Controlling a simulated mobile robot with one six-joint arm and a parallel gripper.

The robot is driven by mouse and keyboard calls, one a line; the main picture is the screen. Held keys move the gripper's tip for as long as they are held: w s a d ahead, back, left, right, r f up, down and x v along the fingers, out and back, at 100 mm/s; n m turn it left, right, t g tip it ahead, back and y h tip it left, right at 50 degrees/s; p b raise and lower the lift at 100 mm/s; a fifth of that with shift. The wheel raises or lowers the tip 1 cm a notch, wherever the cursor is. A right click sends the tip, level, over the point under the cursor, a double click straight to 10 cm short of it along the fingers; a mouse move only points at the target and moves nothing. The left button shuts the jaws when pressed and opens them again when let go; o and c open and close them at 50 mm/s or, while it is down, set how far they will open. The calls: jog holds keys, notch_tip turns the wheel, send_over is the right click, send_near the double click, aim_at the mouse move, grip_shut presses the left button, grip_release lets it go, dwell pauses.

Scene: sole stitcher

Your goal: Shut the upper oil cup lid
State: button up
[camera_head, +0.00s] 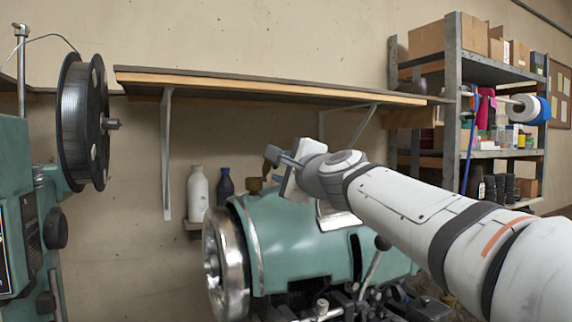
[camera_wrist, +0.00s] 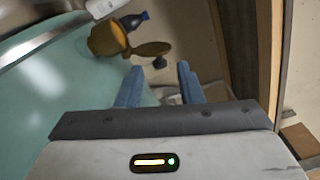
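The brass oil cup (camera_wrist: 106,38) sits on the green machine, at the upper left of the wrist view. Its round brass lid (camera_wrist: 152,48) stands open, swung out to the right of the cup's mouth. In the head view, part of the brass oil cup (camera_head: 255,184) shows above the machine's top, left of my gripper; its lid is hard to make out there. My gripper's two blue fingers (camera_wrist: 158,78) are apart with nothing between them. The lid lies just beyond the fingertips in the wrist view, apart from them. My gripper (camera_head: 274,158) is above the machine in the head view.
The green machine (camera_head: 300,235) with its metal handwheel (camera_head: 226,265) fills the space below my arm. A white bottle (camera_head: 198,188) and a dark blue bottle (camera_head: 225,187) stand behind it. A wall shelf (camera_head: 270,86) runs above. A spool (camera_head: 84,122) is at left.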

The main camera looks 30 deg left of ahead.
aim_at(276, 166)
jog(key=shift+p+x, duration=0.55)
jog(key=shift+x, duration=1.65)
grip_shut()
